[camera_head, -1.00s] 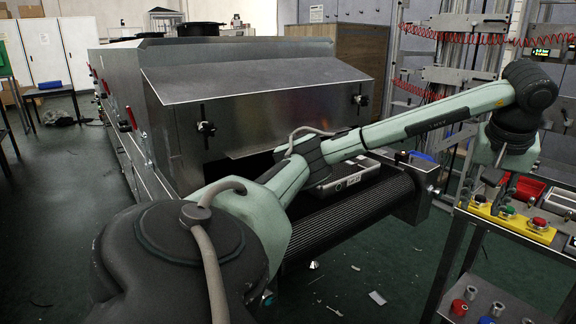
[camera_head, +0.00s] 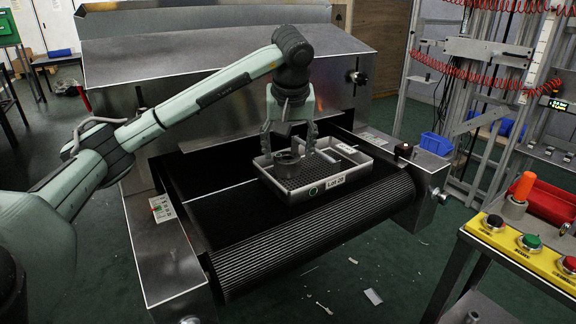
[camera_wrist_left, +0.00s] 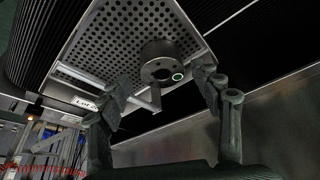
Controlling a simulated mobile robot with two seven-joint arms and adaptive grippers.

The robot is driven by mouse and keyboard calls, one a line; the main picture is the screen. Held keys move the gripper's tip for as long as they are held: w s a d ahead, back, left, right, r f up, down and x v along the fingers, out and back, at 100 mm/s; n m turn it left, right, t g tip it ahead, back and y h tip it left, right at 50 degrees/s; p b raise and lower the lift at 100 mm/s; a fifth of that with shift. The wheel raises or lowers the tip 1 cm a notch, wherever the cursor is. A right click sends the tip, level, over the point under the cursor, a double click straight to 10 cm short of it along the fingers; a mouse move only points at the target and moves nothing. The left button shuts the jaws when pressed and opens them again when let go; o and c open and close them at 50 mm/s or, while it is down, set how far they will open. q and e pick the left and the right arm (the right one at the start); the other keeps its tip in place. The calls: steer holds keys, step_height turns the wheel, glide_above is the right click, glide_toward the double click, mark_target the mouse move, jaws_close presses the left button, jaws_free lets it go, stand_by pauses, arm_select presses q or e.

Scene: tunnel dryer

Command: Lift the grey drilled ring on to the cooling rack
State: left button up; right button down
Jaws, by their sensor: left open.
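The grey drilled ring (camera_head: 287,164) sits in a grey perforated tray (camera_head: 292,198) on the dryer's belt. In the left wrist view the ring (camera_wrist_left: 158,64) shows a round central hole and smaller holes. My left gripper (camera_head: 290,148) points down over the tray, open, with its fingers on either side of the ring. In the left wrist view the left gripper (camera_wrist_left: 165,82) has a gap between its fingers and the ring; I cannot tell if either touches. I cannot identify the cooling rack for certain. My right gripper is not in view.
An angled metal bar (camera_head: 347,150) is in the tray beside the ring. The dryer's sloping hood (camera_head: 190,55) stands behind the arm. A button panel (camera_head: 525,245), red bin (camera_head: 550,200) and orange-topped part (camera_head: 523,187) are at the right. A blue bin (camera_head: 436,143) lies beyond the belt.

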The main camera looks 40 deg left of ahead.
mark_target(288, 159)
arm_select(q)
steer(key=x, duration=0.5)
steer(key=shift+c, duration=0.4)
jaws_close()
steer(key=shift+w+a+r, duration=0.1)
steer(key=shift+w, duration=0.05)
